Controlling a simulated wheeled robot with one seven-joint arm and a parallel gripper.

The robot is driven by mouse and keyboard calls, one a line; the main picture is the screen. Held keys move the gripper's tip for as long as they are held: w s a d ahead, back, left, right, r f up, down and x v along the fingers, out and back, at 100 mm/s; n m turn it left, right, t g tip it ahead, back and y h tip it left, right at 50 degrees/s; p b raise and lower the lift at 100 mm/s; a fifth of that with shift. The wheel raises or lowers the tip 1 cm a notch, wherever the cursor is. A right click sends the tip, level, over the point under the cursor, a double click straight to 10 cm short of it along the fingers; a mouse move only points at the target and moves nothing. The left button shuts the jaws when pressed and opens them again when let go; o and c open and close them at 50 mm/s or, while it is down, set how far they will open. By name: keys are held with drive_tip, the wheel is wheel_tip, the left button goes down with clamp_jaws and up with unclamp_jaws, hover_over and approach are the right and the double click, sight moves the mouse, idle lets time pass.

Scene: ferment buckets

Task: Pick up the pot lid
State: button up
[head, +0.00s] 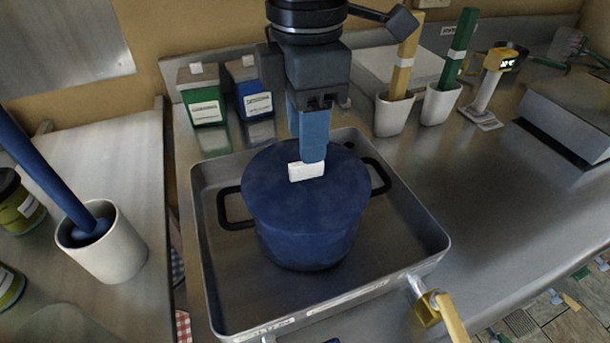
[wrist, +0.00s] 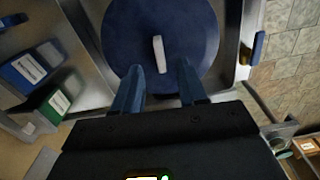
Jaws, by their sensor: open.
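The blue pot lid (head: 270,195) lies on a blue pot (head: 305,245) with black side handles, inside a metal basin. The lid has a white bar knob (head: 306,171) on top. It also shows in the wrist view as a blue disc (wrist: 125,40) with the white knob (wrist: 159,54) near its middle. My gripper (head: 312,155) points down just above the lid, behind the knob in the head view. In the wrist view its two blue fingers (wrist: 160,78) are apart, with the knob ahead of and between their tips. It holds nothing.
The metal basin (head: 425,215) has raised walls around the pot. A yellow-handled tap or valve (head: 432,308) is at its front right corner. Green (head: 203,95) and blue (head: 249,88) labelled containers stand behind. White cups (head: 393,114) hold yellow and green handles.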

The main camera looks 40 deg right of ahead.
sight(306, 173)
wheel_tip(306, 173, down, 4)
drive_tip(key=shift+f, duration=0.1)
clamp_jaws()
idle(0.5)
